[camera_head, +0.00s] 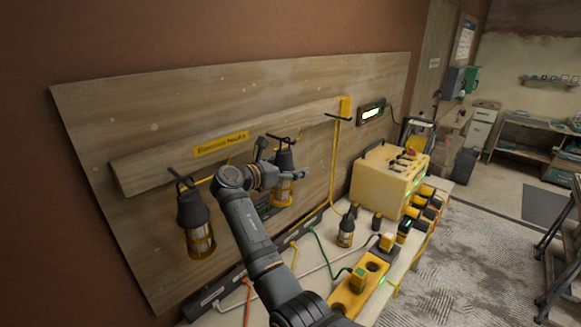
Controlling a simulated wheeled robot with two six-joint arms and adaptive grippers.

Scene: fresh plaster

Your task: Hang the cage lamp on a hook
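One cage lamp (196,222), black on top with a yellow cage, hangs from a dark hook (181,178) at the left of the wooden board. A second cage lamp (283,187) hangs at the middle hook (281,139). My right gripper (284,160) is at this lamp's upper part, its fingers spread apart, one up and one to the right. It partly hides the lamp; I cannot tell whether they touch. A third, smaller-looking cage lamp (346,231) stands on the bench. The right hook (338,117) carries no lamp. My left gripper is out of view.
A yellow case (387,181) stands on the bench (407,254), with yellow chargers or blocks (358,282) near its front edge. A dark power strip (232,281) and coloured cables lie along the board's foot. A yellow strap (334,160) hangs below the right hook.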

